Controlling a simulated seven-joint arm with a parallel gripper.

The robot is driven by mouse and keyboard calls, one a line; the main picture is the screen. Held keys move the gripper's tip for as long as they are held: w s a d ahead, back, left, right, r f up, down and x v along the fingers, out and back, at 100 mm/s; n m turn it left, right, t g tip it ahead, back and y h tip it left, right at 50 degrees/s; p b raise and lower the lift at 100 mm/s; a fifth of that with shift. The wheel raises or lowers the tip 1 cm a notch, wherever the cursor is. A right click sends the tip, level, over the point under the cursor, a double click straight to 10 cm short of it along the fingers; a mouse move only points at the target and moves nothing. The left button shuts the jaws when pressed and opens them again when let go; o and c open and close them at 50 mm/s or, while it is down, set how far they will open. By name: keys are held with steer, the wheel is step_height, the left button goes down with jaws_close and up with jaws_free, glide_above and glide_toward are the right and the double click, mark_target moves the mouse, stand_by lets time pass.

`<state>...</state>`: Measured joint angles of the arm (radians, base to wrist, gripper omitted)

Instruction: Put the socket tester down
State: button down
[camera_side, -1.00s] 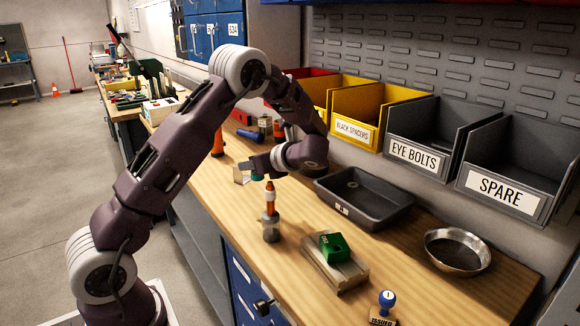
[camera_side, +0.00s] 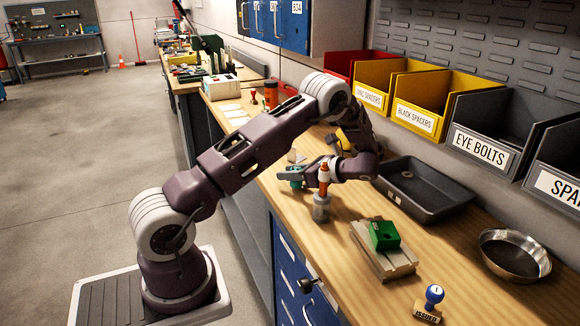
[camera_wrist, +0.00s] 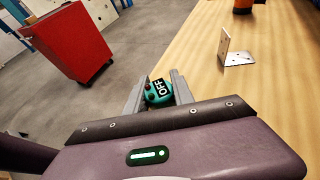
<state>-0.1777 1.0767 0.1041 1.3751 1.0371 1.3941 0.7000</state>
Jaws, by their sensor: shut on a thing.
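The socket tester (camera_wrist: 157,96) is a small teal piece with a black and white OFF label, seen between the two grey fingers of my gripper (camera_wrist: 157,80) in the wrist view. My gripper is shut on it. In the side view my gripper (camera_side: 289,174) reaches left over the front part of the wooden bench (camera_side: 345,265), and the teal tester (camera_side: 296,182) shows at its fingers. The tester looks held above the bench near its front edge; the exact height is unclear.
A metal angle bracket (camera_wrist: 236,52) stands on the bench just beyond my gripper. An orange-handled item in a grey holder (camera_side: 321,207) stands close in front of it. A black tray (camera_side: 425,190) and a green block on a metal base (camera_side: 384,236) lie to the right.

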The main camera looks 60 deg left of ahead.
steer(key=shift+f, duration=0.6)
stand_by(0.3)
steer(key=c, duration=1)
jaws_free()
step_height(320, 180, up, 10)
steer(key=f, duration=0.1)
steer(key=s+d+r+n+t+h, duration=0.2)
steer(key=s+d+r+n+h, duration=0.1)
steer(key=d+r, duration=0.35)
steer(key=s+d+r+n+t+h, duration=0.1)
steer(key=s+d+n+t+h, duration=0.2)
steer(key=s+d, duration=0.2)
steer(key=s+d+r+n+t+h, duration=0.2)
steer(key=s+d+n+t+h, duration=0.1)
steer(key=d, duration=0.9)
steer(key=s+d+r+n+t+h, duration=0.1)
steer(key=s+d+n+t+h, duration=0.1)
steer(key=s+d, duration=0.6)
steer(key=shift+d+r+n+t+h, duration=0.15)
steer(key=shift+d+n+t+h, duration=0.1)
steer(key=shift+t, duration=0.35)
steer(key=shift+d+r+n+t+h, duration=0.15)
steer(key=shift+n+t, duration=0.1)
steer(key=shift+t, duration=0.35)
